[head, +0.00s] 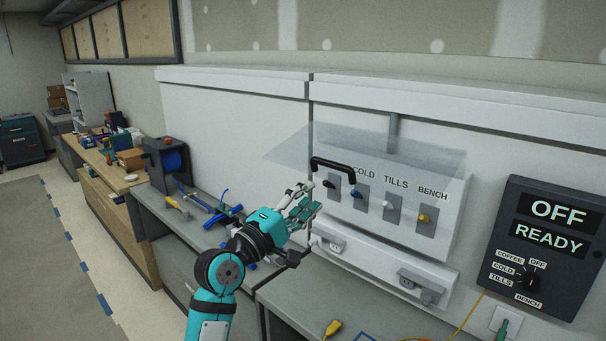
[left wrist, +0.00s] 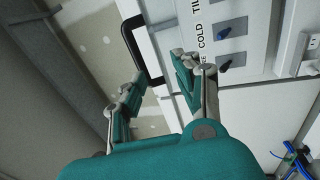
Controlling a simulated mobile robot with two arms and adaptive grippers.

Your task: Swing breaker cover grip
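The breaker cover (head: 400,148) is a clear sheet sticking out from the white breaker panel, above the switches. Its black bar grip (head: 333,164) is at the cover's left front, and it also shows in the left wrist view (left wrist: 133,42). My left gripper (head: 309,197) is open, just below the grip in the head view. In the left wrist view, my left gripper's fingers (left wrist: 160,76) are spread, with the grip's near end close to the gap between the tips. I see no clear contact. My right gripper is out of view.
Switches under labels reading COLD, TILLS and BENCH include a white one (head: 388,204) and a yellow one (head: 425,217). A dark OFF/READY box (head: 543,247) is at the right.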

